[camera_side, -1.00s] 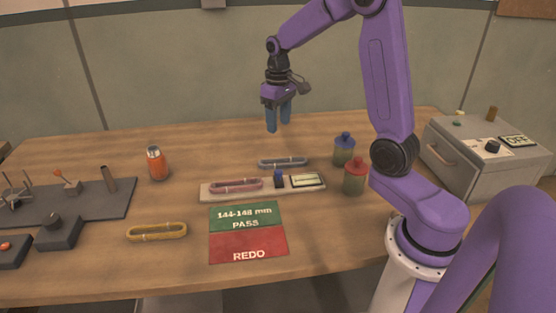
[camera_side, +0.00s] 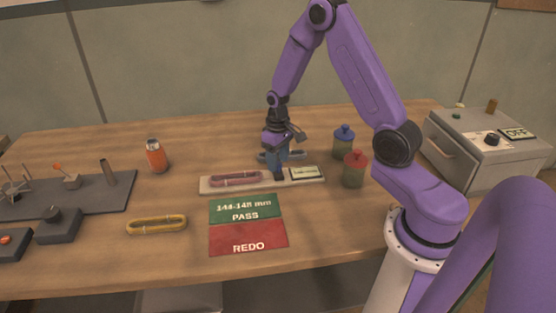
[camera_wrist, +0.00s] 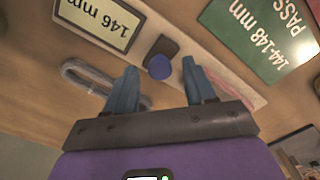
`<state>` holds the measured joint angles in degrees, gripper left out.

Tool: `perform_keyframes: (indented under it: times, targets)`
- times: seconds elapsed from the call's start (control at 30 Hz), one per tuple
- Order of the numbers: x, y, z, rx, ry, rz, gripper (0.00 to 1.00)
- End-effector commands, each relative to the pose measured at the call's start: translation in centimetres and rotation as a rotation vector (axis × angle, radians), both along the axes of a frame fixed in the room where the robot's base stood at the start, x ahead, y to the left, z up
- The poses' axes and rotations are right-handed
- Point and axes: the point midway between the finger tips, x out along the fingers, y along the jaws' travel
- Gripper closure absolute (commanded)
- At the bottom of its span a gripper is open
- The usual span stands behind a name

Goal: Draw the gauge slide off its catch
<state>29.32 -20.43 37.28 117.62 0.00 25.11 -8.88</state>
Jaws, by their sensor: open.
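The gauge (camera_side: 210,188) is a pale flat board in the middle of the table, with a pink loop (camera_side: 235,179) lying on it. Its display (camera_side: 307,172) reads 146 mm in the wrist view (camera_wrist: 98,16). The gauge slide, a dark block with a blue knob (camera_wrist: 159,67), sits between the loop and the display. My gripper (camera_wrist: 160,70) is open above the slide, fingers on either side of the knob in the picture and apart from it. In the side view my gripper (camera_side: 278,172) mostly hides the slide.
A grey loop (camera_wrist: 84,68) lies behind the gauge. Red-lidded (camera_side: 354,172) and blue-lidded (camera_side: 343,143) jars stand to its right. The green PASS card (camera_side: 245,207) and red REDO card (camera_side: 248,237) lie in front, with a yellow loop (camera_side: 157,224) to their left.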

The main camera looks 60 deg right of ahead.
Motion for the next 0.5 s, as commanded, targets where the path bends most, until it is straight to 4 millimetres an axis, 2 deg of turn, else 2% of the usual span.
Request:
perform_keyframes:
  times: [0.4,0.47,0.5]
  targets:
    - [0.01,0.0,-0.68,0.0,-0.001,0.0,0.46]
    - [0.01,0.0,-0.67,0.0,-0.001,0.0,0.65]
    - [0.01,0.0,-0.67,0.0,-0.001,0.0,0.78]
